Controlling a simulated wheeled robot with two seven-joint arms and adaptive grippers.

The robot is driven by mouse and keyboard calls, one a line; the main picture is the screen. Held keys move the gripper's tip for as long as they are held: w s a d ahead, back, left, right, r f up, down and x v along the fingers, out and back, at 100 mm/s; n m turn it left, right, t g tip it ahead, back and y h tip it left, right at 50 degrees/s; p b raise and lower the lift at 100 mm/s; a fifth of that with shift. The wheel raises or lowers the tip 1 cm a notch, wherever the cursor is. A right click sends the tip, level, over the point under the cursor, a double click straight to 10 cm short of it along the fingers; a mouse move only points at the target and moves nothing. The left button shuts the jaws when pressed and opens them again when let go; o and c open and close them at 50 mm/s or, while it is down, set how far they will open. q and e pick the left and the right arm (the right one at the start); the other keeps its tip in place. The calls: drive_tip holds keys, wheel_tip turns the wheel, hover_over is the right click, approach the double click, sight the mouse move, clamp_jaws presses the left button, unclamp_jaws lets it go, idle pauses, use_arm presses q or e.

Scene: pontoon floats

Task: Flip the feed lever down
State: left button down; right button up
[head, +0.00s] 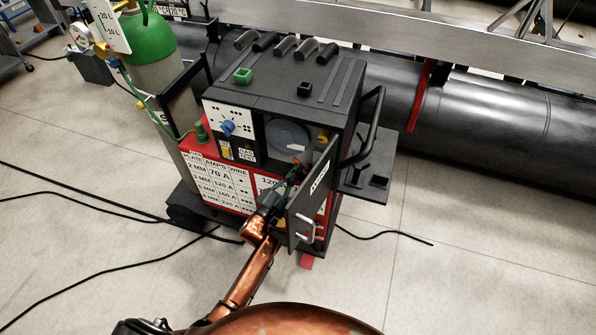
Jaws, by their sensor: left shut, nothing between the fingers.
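The black welding machine (292,85) stands in the middle of the head view, with its side compartment open. A round grey spool (287,137) sits inside, with a small yellow part (323,136) to its right. I cannot make out the feed lever for certain; my gripper and the open door (313,196) hide the lower compartment. My left gripper (295,169) is shut and empty, at the compartment opening below the spool and just left of the door. Contact with anything inside cannot be told. My right gripper is out of view.
The door swings out toward me and carries a metal handle (308,229). A blue knob (227,127) is on the left panel. A green gas cylinder (151,45) stands behind left. Black cables (90,184) lie on the floor. A large dark pipe (490,105) runs behind.

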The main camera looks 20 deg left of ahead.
use_arm(q)
drive_tip(key=f+n+y, duration=0.1)
drive_tip(key=n, duration=0.2)
drive_tip(key=a+f+n+t+y, duration=0.1)
drive_tip(key=n+y, duration=0.1)
drive_tip(key=n, duration=0.2)
drive_tip(key=a+f+n+t+y, duration=0.1)
drive_tip(key=n, duration=0.3)
drive_tip(key=shift+a+b, duration=0.2)
drive_tip(key=shift+b, duration=0.15)
drive_tip(key=d+v, duration=0.1)
drive_tip(key=v, duration=1.1)
drive_tip(key=shift+a, duration=0.4)
drive_tip(key=shift+f, duration=0.2)
